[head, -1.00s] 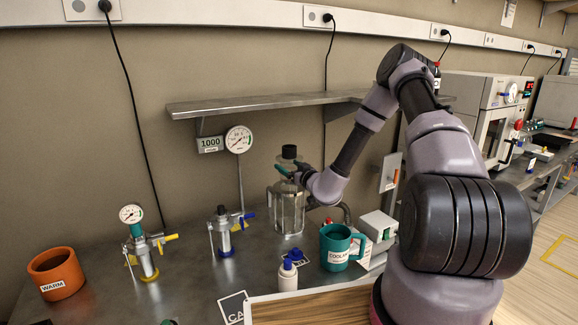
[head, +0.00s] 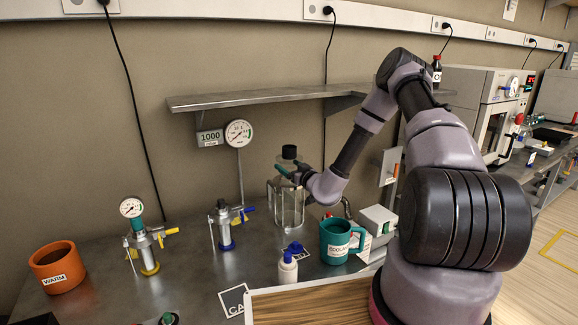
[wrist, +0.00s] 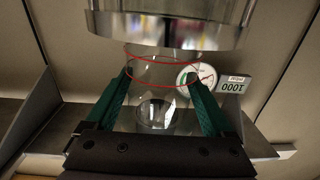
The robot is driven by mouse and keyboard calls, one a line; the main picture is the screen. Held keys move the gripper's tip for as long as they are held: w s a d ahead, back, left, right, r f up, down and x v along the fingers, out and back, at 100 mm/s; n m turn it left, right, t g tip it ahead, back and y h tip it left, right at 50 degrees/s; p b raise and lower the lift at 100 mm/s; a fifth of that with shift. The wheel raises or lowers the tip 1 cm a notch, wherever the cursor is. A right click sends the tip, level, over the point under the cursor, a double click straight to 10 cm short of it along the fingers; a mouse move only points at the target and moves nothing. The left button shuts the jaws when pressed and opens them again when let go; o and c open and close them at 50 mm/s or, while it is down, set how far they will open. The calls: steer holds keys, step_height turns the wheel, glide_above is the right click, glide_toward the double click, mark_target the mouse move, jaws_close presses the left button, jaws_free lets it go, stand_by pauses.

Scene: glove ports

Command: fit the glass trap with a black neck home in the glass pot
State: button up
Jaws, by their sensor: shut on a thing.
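The glass trap, a clear cylinder with a black neck (head: 289,152), stands upright over the glass pot (head: 287,212) in the head view. My gripper (head: 287,171) is shut on the trap from the right side. In the wrist view, which is upside down, the green fingers of my gripper (wrist: 162,92) lie on both sides of the clear trap body (wrist: 160,75), which has red rings. A shiny metal rim (wrist: 175,32) fills the top of that view, at the trap's lower end. I cannot tell how deep the trap sits in the pot.
A teal mug (head: 336,243) and a white bottle with a blue top (head: 288,268) stand in front of the pot. A shelf (head: 260,98) and a round gauge (head: 238,133) are behind it. A clamp stand (head: 224,225) is to the left.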

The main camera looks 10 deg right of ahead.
mark_target(293, 155)
steer(key=shift+f, duration=2.35)
steer(key=o, duration=1.5)
step_height(293, 155, up, 10)
